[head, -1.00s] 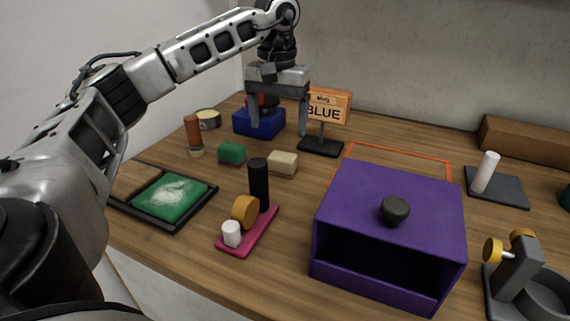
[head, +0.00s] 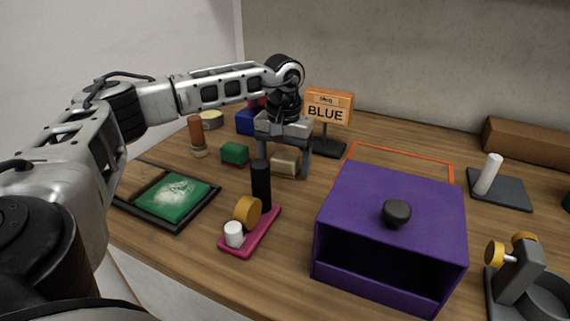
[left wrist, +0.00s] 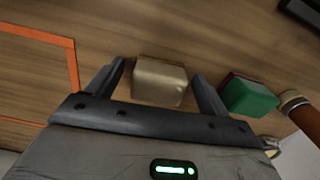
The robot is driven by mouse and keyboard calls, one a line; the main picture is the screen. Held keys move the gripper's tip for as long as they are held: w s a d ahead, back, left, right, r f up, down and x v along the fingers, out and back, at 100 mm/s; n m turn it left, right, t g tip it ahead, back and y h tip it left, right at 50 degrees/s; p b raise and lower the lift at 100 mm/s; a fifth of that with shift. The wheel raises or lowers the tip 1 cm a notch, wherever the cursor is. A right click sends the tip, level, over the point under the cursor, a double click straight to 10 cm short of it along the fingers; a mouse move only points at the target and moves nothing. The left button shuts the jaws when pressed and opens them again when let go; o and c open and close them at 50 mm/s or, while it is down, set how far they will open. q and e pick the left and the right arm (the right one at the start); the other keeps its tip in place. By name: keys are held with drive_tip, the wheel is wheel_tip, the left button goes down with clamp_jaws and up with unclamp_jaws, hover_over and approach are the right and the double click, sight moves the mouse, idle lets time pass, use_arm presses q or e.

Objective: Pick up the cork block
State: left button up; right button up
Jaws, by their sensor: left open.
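The cork block (head: 284,165) is a small beige block on the wooden table, behind the pink stand. In the left wrist view the block (left wrist: 160,83) lies between the two fingers, with a gap on each side. My left gripper (head: 284,172) is open and lowered over the block, its fingers on either side of it. The left gripper (left wrist: 160,80) also shows in the left wrist view. My right gripper is not in view.
A green block (head: 235,153) sits just left of the cork block. A pink stand (head: 262,235) with a black post (head: 261,185) is in front. A purple box (head: 390,195) stands right, a BLUE sign (head: 328,110) behind. Orange outline (head: 400,160) marks the table.

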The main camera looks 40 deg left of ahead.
sight(284, 159)
use_arm(q)
drive_tip(key=c, duration=1.1)
drive_tip(key=shift+r, duration=0.15)
drive_tip(key=shift+r, duration=0.2)
drive_tip(key=r, duration=0.3)
drive_tip(key=shift+s+d+r+b, duration=0.15)
drive_tip(key=shift+s+d+b, duration=0.05)
drive_tip(key=shift+d+b, duration=0.1)
drive_tip(key=shift+s+d+r+b, duration=0.15)
drive_tip(key=shift+s+d+r, duration=1.3)
drive_tip(key=shift+s, duration=0.3)
drive_tip(key=shift+s+d+r+b, duration=0.1)
drive_tip(key=shift+s+d+r, duration=1.2)
drive_tip(key=shift+s+r, duration=0.35)
drive_tip(key=shift+s+d+r+b, duration=0.15)
drive_tip(key=shift+s+d+r, duration=1.3)
drive_tip(key=shift+s, duration=0.35)
